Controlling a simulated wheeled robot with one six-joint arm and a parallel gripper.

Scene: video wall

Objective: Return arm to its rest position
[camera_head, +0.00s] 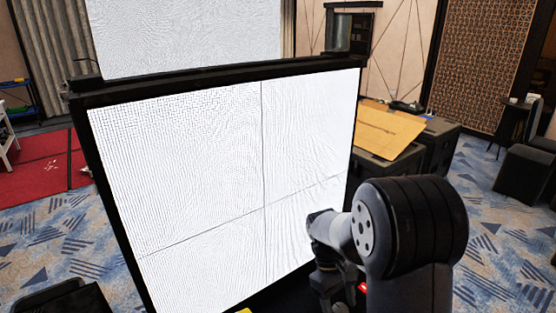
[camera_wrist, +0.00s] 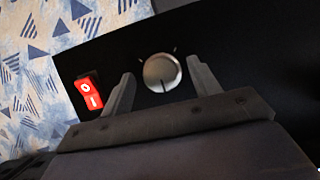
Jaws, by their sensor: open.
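My gripper (camera_wrist: 161,67) is open in the wrist view, with one finger on each side of a round silver knob (camera_wrist: 162,73) on a black panel (camera_wrist: 235,50). I cannot tell whether the fingers touch the knob. A red rocker switch (camera_wrist: 89,94) marked O and I sits left of the fingers. In the head view my arm (camera_head: 410,230) is extended at the lower right, in front of the video wall's lower right part. The fingertips there are mostly hidden by the arm and the picture's bottom edge.
The white lit video wall (camera_head: 180,180) with a black frame fills the middle and stands close to my arm. Black cases (camera_head: 440,145) with a cardboard sheet (camera_head: 385,130) stand behind it. Patterned blue carpet (camera_head: 500,235) is open at right. Black chairs (camera_head: 525,175) stand farther right.

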